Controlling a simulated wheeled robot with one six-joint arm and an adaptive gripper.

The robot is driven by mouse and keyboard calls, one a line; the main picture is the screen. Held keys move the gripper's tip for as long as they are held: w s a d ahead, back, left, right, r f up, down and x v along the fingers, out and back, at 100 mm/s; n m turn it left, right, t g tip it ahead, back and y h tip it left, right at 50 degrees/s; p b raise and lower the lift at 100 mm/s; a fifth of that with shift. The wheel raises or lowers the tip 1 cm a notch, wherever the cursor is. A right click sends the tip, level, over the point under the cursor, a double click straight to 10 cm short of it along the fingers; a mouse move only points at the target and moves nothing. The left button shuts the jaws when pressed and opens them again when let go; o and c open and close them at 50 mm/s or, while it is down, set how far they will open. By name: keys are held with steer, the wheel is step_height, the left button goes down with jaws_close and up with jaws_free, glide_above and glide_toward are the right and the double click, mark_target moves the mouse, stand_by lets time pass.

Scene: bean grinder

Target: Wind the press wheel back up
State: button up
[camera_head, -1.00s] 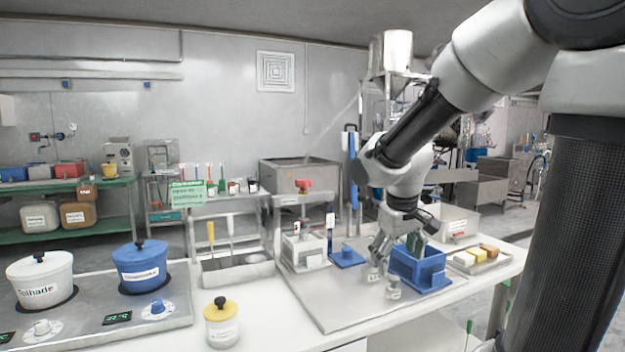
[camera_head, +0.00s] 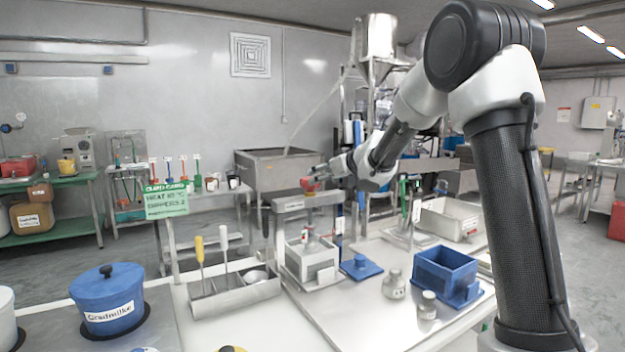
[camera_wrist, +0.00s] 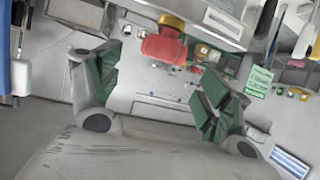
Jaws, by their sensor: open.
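The press (camera_head: 289,205) is a grey frame standing on the metal tray. Its red wheel (camera_head: 310,184) sits on top of the crossbar. A white box-shaped mould (camera_head: 312,259) stands under the frame. My gripper (camera_head: 333,178) is beside the red wheel, coming from the right. In the wrist view the red wheel (camera_wrist: 163,46) shows just beyond the fingertips, between the two green-padded fingers. My gripper (camera_wrist: 155,88) is open and empty there. I cannot tell from the head view whether a finger touches the wheel.
A blue box (camera_head: 446,270), two small grey weights (camera_head: 394,284) and a blue lid (camera_head: 361,267) are on the tray. A utensil holder (camera_head: 235,293) stands left of the press. A blue pot (camera_head: 108,299) is at the front left. Space above the press is clear.

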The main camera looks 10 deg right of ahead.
steer(key=x, duration=0.7)
steer(key=shift+w+a+f, duration=0.1)
steer(key=shift+w+a, duration=0.2)
steer(key=c, duration=1)
